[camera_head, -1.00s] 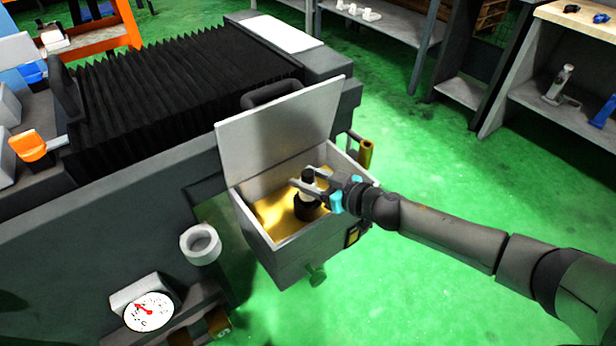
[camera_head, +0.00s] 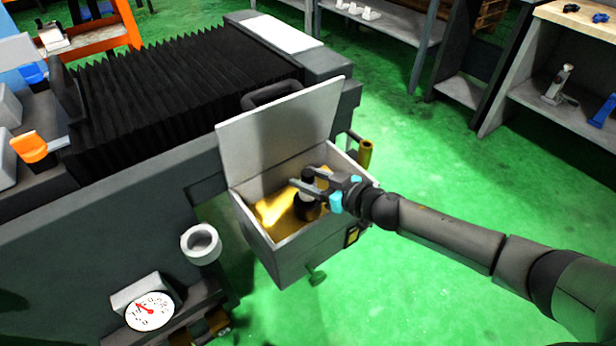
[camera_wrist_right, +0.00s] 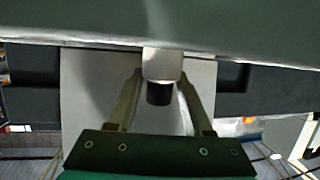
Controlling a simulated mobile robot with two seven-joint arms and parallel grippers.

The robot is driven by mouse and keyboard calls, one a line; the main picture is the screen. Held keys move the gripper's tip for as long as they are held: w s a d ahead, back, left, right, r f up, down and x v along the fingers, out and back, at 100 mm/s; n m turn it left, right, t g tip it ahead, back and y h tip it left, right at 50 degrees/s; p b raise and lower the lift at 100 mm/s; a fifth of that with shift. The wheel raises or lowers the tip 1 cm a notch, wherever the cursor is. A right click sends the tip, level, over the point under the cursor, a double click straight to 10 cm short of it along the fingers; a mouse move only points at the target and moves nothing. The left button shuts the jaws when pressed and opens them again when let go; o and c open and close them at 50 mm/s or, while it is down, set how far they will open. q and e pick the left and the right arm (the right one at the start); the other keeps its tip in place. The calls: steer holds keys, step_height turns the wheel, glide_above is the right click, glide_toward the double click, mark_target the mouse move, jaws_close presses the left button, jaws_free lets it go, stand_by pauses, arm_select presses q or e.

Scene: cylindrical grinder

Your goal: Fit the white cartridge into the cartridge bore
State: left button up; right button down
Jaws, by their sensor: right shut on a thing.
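The white cartridge (camera_head: 304,198) has a dark end and is inside the open box, partly hidden by my right gripper (camera_head: 301,177). That gripper is shut on it. The dark round bore (camera_head: 313,211) shows just below and beside the cartridge; I cannot tell how far the cartridge sits in it. In the right wrist view the white cartridge (camera_wrist_right: 162,64) with its black end stands between the two fingers of my right gripper (camera_wrist_right: 160,74). My left gripper is not in view.
The grey box (camera_head: 288,262) has walls close around the gripper and a raised lid (camera_head: 282,125) behind. A dial gauge (camera_head: 149,311) and a white cup-like ring (camera_head: 201,244) are at the lower left.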

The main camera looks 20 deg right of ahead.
steer(key=shift+r, duration=0.1)
steer(key=shift+f+b, duration=1.5)
steer(key=shift+f, duration=0.65)
steer(key=shift+r, duration=0.15)
steer(key=shift+r+p, duration=1.6)
steer(key=shift+p, duration=0.5)
steer(key=shift+p, duration=0.65)
stand_by(0.5)
steer(key=shift+f+b, duration=1.4)
steer(key=shift+f, duration=0.35)
steer(key=shift+c, duration=1.1)
jaws_free()
